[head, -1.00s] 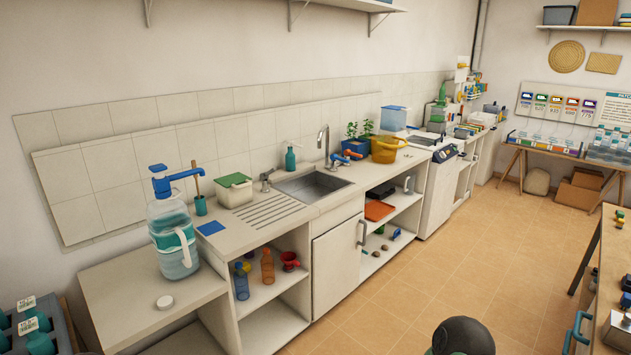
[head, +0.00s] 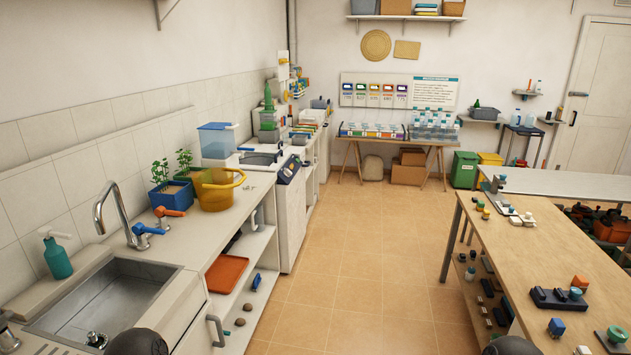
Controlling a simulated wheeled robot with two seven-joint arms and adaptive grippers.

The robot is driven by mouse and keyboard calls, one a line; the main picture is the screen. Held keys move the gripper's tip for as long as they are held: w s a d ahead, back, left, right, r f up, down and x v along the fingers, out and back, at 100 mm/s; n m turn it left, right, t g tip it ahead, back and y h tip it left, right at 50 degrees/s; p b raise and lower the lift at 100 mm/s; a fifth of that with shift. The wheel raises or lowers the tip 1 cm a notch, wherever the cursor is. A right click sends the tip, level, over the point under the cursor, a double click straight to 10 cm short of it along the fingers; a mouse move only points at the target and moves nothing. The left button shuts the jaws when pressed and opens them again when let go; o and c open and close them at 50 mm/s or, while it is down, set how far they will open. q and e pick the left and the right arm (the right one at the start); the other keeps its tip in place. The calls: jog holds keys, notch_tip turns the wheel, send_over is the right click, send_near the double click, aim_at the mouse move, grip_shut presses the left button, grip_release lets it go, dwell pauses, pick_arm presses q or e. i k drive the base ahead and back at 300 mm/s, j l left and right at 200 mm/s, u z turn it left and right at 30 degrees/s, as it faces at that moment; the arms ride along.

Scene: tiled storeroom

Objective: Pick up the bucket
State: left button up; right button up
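A yellow bucket (head: 222,190) stands upright on the left counter, past the sink. Its handle lies across its top toward the right. It stands close to a blue planter with green plants (head: 174,181) and an orange-handled tool (head: 166,213). Two dark rounded parts of my arms show at the bottom edge, well short of the bucket. My gripper fingers are not in view.
A sink (head: 105,300) with a tall tap is at the lower left, and a blue-lidded container (head: 217,141) stands behind the bucket. A wooden workbench (head: 545,250) with small parts is on the right. The tiled floor (head: 355,275) between is clear.

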aim_at(214, 187)
jog(key=i+l, duration=0.1)
jog(key=i, duration=0.85)
